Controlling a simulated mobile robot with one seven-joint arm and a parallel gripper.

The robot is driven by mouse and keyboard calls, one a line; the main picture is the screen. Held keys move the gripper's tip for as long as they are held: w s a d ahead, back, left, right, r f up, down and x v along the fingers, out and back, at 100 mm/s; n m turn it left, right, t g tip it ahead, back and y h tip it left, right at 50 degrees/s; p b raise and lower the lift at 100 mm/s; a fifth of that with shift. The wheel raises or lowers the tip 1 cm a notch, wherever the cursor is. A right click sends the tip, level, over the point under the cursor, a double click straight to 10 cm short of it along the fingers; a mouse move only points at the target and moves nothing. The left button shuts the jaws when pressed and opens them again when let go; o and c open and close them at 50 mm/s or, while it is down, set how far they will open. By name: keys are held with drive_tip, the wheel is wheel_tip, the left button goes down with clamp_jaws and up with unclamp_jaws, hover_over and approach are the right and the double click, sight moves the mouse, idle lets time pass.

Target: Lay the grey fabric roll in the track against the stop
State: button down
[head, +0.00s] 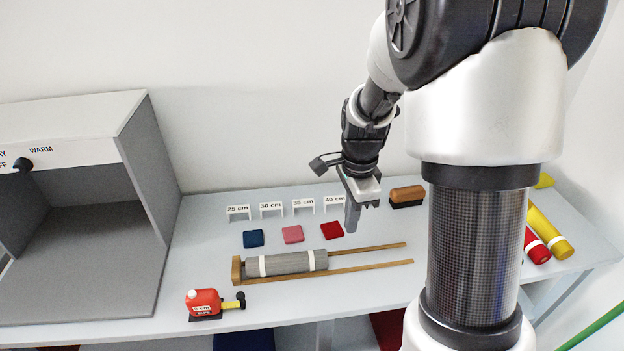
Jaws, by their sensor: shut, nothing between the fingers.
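The grey fabric roll (287,263) has two white bands. It lies lengthwise between the two wooden rails of the track (372,256). Its left end is at the wooden stop (237,269), and it appears to touch it, though a small gap cannot be ruled out. My gripper (352,226) is shut and empty, pointing down above the counter behind the track, to the right of the roll and apart from it.
Blue (253,238), pink (293,234) and red (332,230) swatches lie behind the track, before several length signs (271,208). A brush (406,196) is at the back. A red tape measure (204,302) stands front left, beside a grey booth (150,190). Red and yellow rolls (551,232) lie right.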

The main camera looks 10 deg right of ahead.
sight(323, 253)
drive_tip(key=shift+m, duration=0.5)
drive_tip(key=f, duration=1.1)
drive_tip(key=shift+w+d+f+b, duration=0.2)
drive_tip(key=shift+w+d+b, duration=0.05)
drive_tip(key=shift+d+b, duration=0.15)
drive_tip(key=a, duration=0.3)
drive_tip(key=shift+w+a+f, duration=0.1)
drive_tip(key=shift+a+f, duration=0.05)
drive_tip(key=shift+a, duration=0.45)
drive_tip(key=shift+a, duration=1.15)
